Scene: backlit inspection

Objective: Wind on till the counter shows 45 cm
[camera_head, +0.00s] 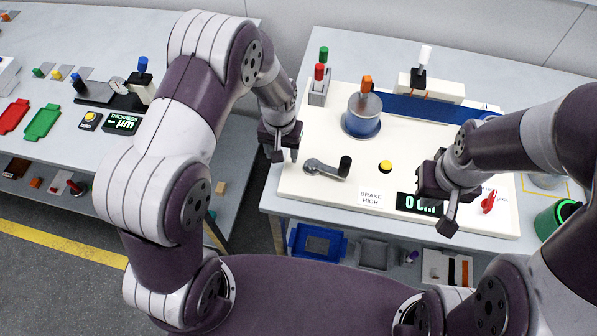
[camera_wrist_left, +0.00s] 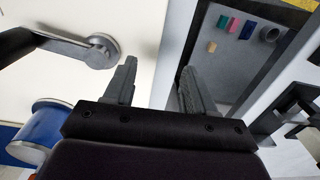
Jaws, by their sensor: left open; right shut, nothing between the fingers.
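A winding station sits on a cream board (camera_head: 320,192). Its crank (camera_head: 324,168) has a grey arm and an upright black knob (camera_head: 345,165); the crank also shows in the left wrist view (camera_wrist_left: 70,47). The blue spool (camera_head: 361,124) stands behind it, with blue web (camera_head: 425,110) stretching right. The counter (camera_head: 407,202) reads 0, its unit partly covered by my right gripper. My left gripper (camera_head: 285,156) is open and empty above the board's left edge, left of the crank and apart from it.
A yellow button (camera_head: 385,166) and a BRAKE HIGH label (camera_head: 370,198) lie between crank and counter. A red pointer knob (camera_head: 488,201) is at the right. Red and green posts (camera_head: 319,75) stand at the back left. A floor gap separates the left bench (camera_head: 60,155).

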